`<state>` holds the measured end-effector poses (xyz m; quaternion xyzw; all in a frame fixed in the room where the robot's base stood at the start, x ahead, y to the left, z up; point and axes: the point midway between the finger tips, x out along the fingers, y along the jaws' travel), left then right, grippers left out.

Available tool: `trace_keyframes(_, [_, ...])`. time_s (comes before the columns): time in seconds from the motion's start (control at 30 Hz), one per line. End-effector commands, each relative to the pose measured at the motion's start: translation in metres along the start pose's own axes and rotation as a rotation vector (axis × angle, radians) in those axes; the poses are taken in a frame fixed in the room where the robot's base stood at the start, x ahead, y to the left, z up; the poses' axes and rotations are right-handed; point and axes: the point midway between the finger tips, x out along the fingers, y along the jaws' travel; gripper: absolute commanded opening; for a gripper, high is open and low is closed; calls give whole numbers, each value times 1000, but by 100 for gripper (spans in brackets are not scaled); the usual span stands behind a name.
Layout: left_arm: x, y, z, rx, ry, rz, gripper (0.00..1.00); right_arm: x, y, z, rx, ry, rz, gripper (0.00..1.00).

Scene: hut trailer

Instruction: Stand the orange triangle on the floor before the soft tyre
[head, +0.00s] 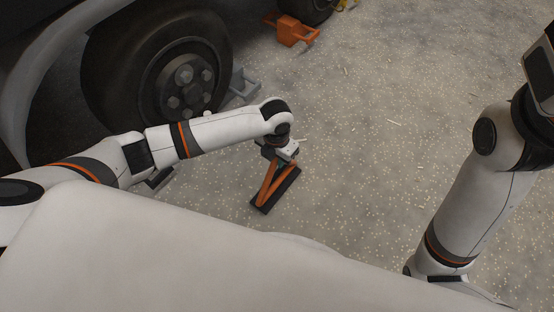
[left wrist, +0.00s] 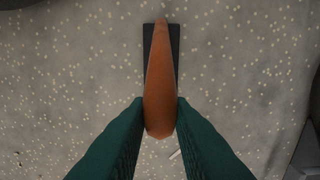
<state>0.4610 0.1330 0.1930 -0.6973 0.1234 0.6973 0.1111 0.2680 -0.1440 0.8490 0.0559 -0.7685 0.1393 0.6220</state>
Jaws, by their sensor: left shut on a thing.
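The orange triangle (head: 275,184) has orange bars and a dark base bar. It stands upright or nearly so, at or just above the floor (head: 345,185); I cannot tell whether the base touches. My left gripper (head: 281,158) is shut on its top from above. In the left wrist view, the green fingers (left wrist: 158,110) clasp the orange edge (left wrist: 160,75), with the black base (left wrist: 148,38) below. A large dark tyre (head: 110,75) stands at upper left, beyond my left arm. I cannot tell whether it is soft. My right gripper is not in view.
A grey chock-like block (head: 240,86) sits against the near tyre. An orange block (head: 291,31) lies by a second tyre (head: 312,8) at the top. The speckled floor right of the triangle is clear but for small scraps.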

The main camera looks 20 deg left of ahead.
Motion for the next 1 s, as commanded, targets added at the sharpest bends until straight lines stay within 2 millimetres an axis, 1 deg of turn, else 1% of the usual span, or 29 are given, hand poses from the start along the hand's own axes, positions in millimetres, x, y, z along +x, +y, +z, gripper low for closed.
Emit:
trace_keyframes(0.2, [-2, 0, -1, 0, 2, 0, 0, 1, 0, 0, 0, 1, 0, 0])
trace_keyframes(0.3, [1, 0, -1, 0, 1, 0, 0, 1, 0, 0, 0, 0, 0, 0])
trace_keyframes(0.33, [2, 0, 0, 0, 0, 0, 21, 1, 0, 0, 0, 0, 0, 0])
trace_keyframes(0.4, [1, 0, 0, 0, 0, 0, 33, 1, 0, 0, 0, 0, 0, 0])
trace_keyframes(0.47, [1, 0, 0, 0, 1, 0, 41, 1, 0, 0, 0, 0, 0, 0])
trace_keyframes(0.77, [0, 0, 0, 0, 1, 0, 41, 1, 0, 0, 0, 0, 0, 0])
trace_keyframes(0.87, [-10, 0, -1, 0, 2, 0, 41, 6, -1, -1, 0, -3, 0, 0])
trace_keyframes(0.97, [-27, 0, -1, 0, 3, -1, 41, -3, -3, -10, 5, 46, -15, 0])
trace_keyframes(1.0, [-36, 0, -1, 0, 3, -2, 41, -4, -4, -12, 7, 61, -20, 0])
